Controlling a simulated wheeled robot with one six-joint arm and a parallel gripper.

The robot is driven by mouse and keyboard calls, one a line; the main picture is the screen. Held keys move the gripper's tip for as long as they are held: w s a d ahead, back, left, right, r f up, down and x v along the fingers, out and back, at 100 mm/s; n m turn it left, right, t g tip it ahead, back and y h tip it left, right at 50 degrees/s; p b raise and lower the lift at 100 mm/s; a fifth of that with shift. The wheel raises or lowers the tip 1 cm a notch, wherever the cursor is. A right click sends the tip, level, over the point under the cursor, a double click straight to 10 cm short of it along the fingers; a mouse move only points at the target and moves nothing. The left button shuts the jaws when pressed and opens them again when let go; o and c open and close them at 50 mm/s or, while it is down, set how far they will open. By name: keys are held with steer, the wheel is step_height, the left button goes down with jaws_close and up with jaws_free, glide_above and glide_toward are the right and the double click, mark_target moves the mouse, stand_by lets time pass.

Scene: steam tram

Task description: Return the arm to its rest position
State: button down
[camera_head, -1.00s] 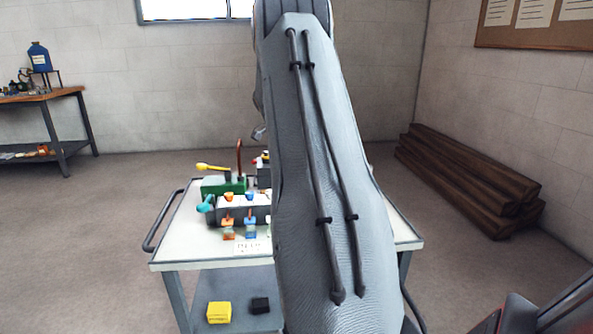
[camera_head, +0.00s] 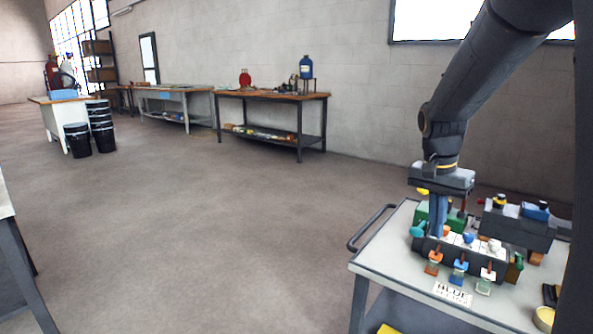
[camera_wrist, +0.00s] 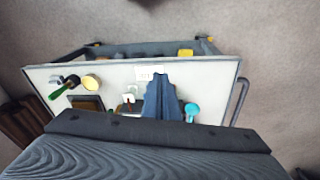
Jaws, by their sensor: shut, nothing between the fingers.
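My arm (camera_head: 497,65) reaches in from the upper right of the head view and bends down at the wrist. My gripper (camera_head: 437,232) points down over the left part of the white-topped cart (camera_head: 388,250). Its blue-grey fingers are shut with nothing between them. They overlap the green and grey apparatus (camera_head: 455,258) in the picture, and I cannot tell how much gap there is. In the wrist view my gripper (camera_wrist: 160,80) also shows closed, with the cart top (camera_wrist: 210,72) beneath it.
A teal knob (camera_head: 417,229) is beside the fingers, and small orange, blue and white pieces line the apparatus front. A dark vise-like block (camera_head: 515,230) stands to the right. The cart handle (camera_head: 370,228) sticks out left. Open floor (camera_head: 200,230) lies left of the cart, before workbenches (camera_head: 270,95).

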steer(key=s+a+f+n+y, duration=0.25)
steer(key=s+a+n, duration=0.95)
steer(key=s+a, duration=1)
steer(key=d+r+m+p, duration=0.1)
steer(key=d+r+p, duration=0.4)
steer(key=p, duration=0.8)
steer(key=shift+s+d+r+h, duration=0.15)
steer(key=shift+s+r+h, duration=0.25)
steer(key=shift+r, duration=0.25)
